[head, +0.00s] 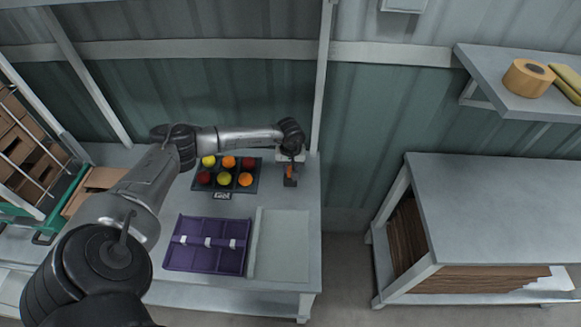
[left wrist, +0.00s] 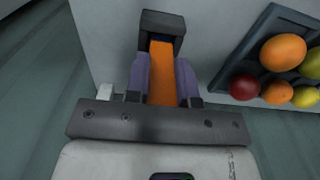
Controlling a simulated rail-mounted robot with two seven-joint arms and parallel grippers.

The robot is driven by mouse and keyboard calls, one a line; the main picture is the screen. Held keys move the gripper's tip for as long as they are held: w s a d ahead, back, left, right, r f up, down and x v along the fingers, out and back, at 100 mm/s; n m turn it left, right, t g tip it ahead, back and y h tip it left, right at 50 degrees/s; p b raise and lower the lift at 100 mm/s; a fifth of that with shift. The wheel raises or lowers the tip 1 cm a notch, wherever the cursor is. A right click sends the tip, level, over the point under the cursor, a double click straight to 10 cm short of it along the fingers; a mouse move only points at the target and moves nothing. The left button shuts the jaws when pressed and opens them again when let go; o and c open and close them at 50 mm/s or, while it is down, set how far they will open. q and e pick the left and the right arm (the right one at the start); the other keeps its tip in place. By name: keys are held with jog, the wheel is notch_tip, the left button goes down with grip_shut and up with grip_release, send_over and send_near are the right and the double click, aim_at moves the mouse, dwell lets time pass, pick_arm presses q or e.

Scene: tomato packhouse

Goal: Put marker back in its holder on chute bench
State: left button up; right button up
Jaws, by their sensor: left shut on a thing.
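The orange marker (left wrist: 162,75) is between the two fingers of my left gripper (left wrist: 163,85), which is shut on it. It also shows in the head view (head: 290,171) as a small orange strip under the left gripper (head: 291,160). The dark holder (left wrist: 163,20) lies straight beyond the fingertips in the left wrist view, and it stands near the bench's right back corner in the head view (head: 290,183). The marker's dark blue far end meets the holder's opening; I cannot tell how deep it sits. My right gripper is not in view.
A dark tray (head: 226,192) of red, orange and yellow-green tomatoes lies left of the holder on the bench (head: 185,206). A purple tray (head: 207,262) and a pale flat panel (head: 282,245) lie nearer. A grey table (head: 490,200) stands apart at right.

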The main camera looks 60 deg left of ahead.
pick_arm(q)
jog(key=shift+f, duration=0.3)
jog(key=shift+f+b, duration=0.45)
jog(key=shift+b, duration=0.2)
jog(key=o, duration=1)
jog(key=shift+c, duration=0.2)
jog(key=c, duration=0.3)
jog(key=shift+r+p, duration=1.05)
jog(key=shift+r, duration=0.6)
jog(key=shift+r+p, duration=1.05)
jog(key=shift+r, duration=0.85)
